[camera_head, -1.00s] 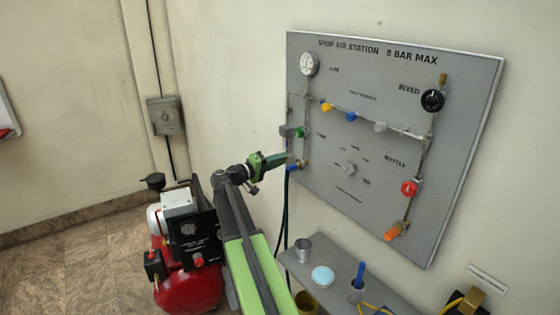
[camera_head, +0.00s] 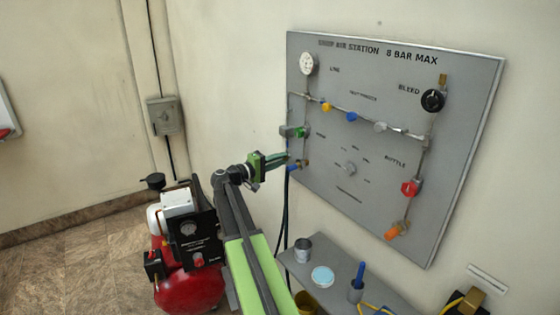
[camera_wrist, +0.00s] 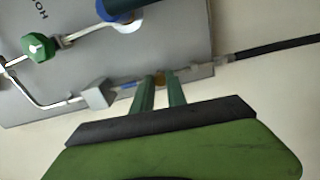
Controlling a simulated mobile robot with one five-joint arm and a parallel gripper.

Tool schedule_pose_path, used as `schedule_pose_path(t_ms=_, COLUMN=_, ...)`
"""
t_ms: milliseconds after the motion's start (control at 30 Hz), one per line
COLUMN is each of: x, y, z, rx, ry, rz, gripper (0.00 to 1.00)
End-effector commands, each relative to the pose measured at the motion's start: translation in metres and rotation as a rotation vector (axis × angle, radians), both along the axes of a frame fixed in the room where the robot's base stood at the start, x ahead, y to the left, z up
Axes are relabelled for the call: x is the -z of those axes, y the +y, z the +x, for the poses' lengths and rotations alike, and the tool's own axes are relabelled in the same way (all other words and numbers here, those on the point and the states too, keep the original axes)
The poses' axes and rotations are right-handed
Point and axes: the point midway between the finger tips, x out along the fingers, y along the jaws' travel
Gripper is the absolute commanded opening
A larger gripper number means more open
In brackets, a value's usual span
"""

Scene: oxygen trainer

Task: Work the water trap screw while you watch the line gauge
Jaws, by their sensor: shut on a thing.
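The line gauge (camera_head: 309,64) is a round white dial at the top left of the grey panel (camera_head: 400,160). Its needle is too small to read. My gripper (camera_head: 287,160) is at the panel's lower left edge, just below the green knob (camera_head: 301,132) and beside a blue part (camera_head: 293,168).
A red compressor (camera_head: 190,285) stands on the floor at left. A grey shelf (camera_head: 335,298) below the panel holds cups and a blue-handled tool. A dark hose (camera_head: 286,215) hangs under the gripper. A black bleed knob (camera_head: 433,100) and red bottle knob (camera_head: 410,188) are at right.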

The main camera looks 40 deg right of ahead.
Motion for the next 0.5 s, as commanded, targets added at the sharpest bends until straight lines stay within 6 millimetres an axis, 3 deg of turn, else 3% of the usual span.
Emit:
schedule_pose_path(t_ms=33, x=0.0022, y=0.001, z=-0.002, rx=0.006, ry=-0.003, rz=0.006, gripper=0.2)
schedule_pose_path(t_ms=200, x=0.0016, y=0.0007, z=-0.0012, rx=0.004, ry=-0.003, rz=0.004, gripper=0.39)
schedule_pose_path(t_ms=500, x=0.0007, y=0.0025, z=-0.0002, rx=0.001, ry=-0.002, rz=0.002, gripper=0.39)
